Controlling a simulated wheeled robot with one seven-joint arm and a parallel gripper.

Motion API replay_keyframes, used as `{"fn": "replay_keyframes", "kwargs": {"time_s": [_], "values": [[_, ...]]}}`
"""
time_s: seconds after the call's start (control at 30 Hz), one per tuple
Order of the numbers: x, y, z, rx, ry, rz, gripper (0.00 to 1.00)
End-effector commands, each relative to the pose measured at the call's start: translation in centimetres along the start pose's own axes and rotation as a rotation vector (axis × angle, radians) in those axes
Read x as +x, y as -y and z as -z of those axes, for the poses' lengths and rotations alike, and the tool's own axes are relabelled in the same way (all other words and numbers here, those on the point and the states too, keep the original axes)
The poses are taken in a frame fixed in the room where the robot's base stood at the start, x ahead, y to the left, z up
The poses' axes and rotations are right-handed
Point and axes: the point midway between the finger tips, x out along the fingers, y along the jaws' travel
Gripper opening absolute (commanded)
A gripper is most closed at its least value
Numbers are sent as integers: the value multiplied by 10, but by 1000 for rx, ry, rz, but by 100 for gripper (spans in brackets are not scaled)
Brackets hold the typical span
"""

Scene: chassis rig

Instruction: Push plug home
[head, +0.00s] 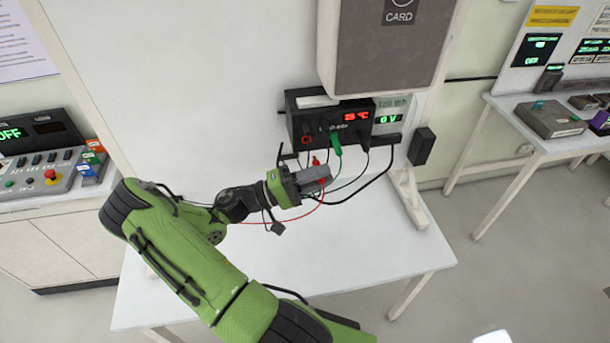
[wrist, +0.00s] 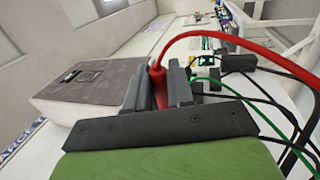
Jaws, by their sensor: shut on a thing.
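My gripper (head: 315,178) is below the front of a black instrument box (head: 302,128) in the head view. In the wrist view its two grey fingers (wrist: 162,83) are shut on a red plug (wrist: 158,88). A bit of red plug (head: 316,160) also shows just above the fingers in the head view. A red lead (wrist: 235,40) arcs to the right. A green plug (head: 336,140) is at the box front, right of the red one, and a black plug (head: 363,152) is farther right. The held plug's tip and any socket before it are hidden.
The box has a red readout (head: 356,116); a green readout beside it reads 0 V (head: 388,119). Loose leads hang below the box over the white table (head: 380,245). A grey-brown card box (head: 385,50) hangs above. The table's front right is clear.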

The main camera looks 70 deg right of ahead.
Motion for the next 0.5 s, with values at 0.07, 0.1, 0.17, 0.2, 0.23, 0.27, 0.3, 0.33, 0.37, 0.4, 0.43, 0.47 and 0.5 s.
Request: {"fn": "replay_keyframes", "kwargs": {"time_s": [0.07,0.1,0.17,0.2,0.23,0.27,0.3,0.33,0.37,0.4,0.43,0.47,0.5], "values": [[0,1,0,0,-1,0,0],[-1,1,0,0,-1,0,0],[-2,1,-1,0,-2,-1,0],[-4,2,-3,1,-2,-1,0],[-5,2,-5,1,-3,-2,0],[-5,2,-1,4,-2,-1,0],[-4,1,3,3,-1,-1,0],[-4,2,7,5,-1,-1,0],[-4,2,10,4,-1,0,0],[-4,1,15,5,-1,-1,0],[-4,1,19,4,-1,-1,0],[-4,1,22,5,-1,-2,0],[-4,1,27,3,-3,-2,0]]}}
